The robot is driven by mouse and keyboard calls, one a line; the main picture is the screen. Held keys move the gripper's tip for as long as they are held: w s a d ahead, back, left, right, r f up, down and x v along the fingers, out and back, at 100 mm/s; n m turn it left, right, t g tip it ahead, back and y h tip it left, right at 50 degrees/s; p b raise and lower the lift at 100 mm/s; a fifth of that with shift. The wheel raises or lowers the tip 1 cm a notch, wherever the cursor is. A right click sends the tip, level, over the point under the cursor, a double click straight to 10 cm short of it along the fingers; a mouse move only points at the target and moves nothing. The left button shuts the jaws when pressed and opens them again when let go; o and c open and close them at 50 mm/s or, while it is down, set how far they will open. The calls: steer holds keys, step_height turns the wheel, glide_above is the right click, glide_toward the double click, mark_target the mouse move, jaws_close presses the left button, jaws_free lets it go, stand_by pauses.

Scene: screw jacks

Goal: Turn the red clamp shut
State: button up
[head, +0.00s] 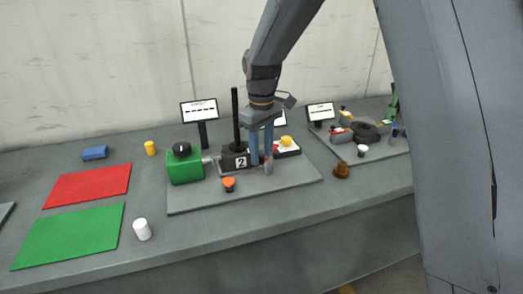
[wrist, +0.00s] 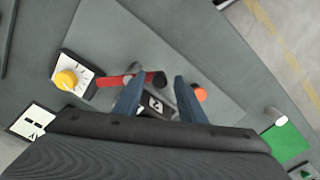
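In the wrist view a red bar (wrist: 108,81), which looks like the red clamp, lies beside the left finger, with a dark rounded end towards the gap between the fingers. In the head view my gripper mostly hides it. My gripper (wrist: 159,80) is open, its two blue-grey fingers pointing down and apart. It also shows in the head view (head: 261,158), just right of a black block (head: 235,158) labelled 2. The block also shows between the fingers in the wrist view (wrist: 155,103). I cannot tell whether either finger touches anything.
A tall black post (head: 235,115) rises from the block. A green box (head: 184,168) stands left, and an orange-red knob (head: 229,183) in front. A white panel with a yellow knob (head: 286,140) lies behind right. The grey plate's (head: 295,183) front right is clear.

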steer(key=shift+c, duration=0.5)
jaws_close()
steer(key=shift+d+n, duration=0.15)
steer(key=shift+n, duration=0.15)
steer(key=w+d+n+p, duration=0.1)
steer(key=d+n, duration=0.6)
steer(key=n, duration=1)
steer(key=shift+w, duration=0.7)
steer(key=shift+r+n, duration=0.1)
steer(key=shift+n, duration=0.2)
